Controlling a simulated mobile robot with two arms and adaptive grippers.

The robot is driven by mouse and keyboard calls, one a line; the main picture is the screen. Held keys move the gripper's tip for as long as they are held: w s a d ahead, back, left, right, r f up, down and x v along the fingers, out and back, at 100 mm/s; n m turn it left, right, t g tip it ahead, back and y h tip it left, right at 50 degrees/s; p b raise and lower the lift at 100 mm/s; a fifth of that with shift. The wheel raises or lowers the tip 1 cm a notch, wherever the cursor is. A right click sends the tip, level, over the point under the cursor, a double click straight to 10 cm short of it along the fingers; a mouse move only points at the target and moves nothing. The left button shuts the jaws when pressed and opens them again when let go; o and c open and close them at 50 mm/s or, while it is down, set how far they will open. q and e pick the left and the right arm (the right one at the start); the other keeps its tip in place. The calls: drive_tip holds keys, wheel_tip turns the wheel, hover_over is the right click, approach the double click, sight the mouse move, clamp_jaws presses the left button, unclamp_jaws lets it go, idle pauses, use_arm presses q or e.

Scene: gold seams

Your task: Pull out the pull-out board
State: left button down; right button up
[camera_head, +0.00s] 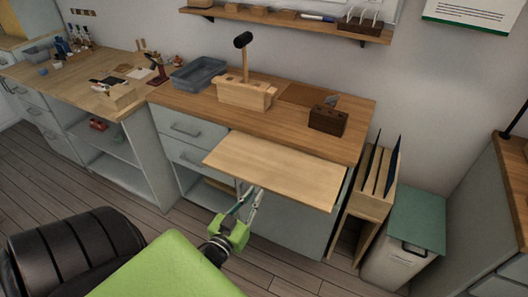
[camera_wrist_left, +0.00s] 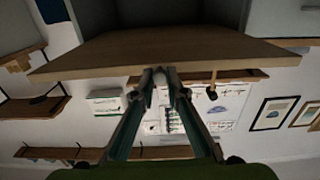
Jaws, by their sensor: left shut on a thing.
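The pull-out board (camera_head: 275,168) is a pale wooden panel. It sticks out from the cabinet (camera_head: 190,131) below the worktop, level, with nothing on it. My left gripper (camera_head: 252,192) comes up from below to the board's front edge and is shut on it. The board hides the fingertips in the head view. In the left wrist view, which looks upside down, the board (camera_wrist_left: 190,48) spans the top and the fingertips of the left gripper (camera_wrist_left: 160,77) meet its edge near the middle. My right gripper is not in view.
On the worktop (camera_head: 190,98) stand a grey tray (camera_head: 198,74), a wooden block with a mallet (camera_head: 246,93) and a dark block (camera_head: 327,119). A wooden rack (camera_head: 372,195) and a green-lidded bin (camera_head: 408,238) stand to the right.

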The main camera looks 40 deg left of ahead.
use_arm(q)
drive_tip(key=v, duration=0.2)
drive_tip(key=shift+s, duration=0.4)
drive_tip(key=shift+s+d+p, duration=0.1)
drive_tip(key=shift+s+p, duration=0.2)
drive_tip(key=shift+s+d+f, duration=0.1)
drive_tip(key=shift+s, duration=0.1)
drive_tip(key=c, duration=2)
unclamp_jaws()
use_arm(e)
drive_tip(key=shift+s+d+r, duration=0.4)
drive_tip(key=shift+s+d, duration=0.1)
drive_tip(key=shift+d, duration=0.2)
use_arm(q)
drive_tip(key=shift+s, duration=0.2)
drive_tip(key=v, duration=0.7)
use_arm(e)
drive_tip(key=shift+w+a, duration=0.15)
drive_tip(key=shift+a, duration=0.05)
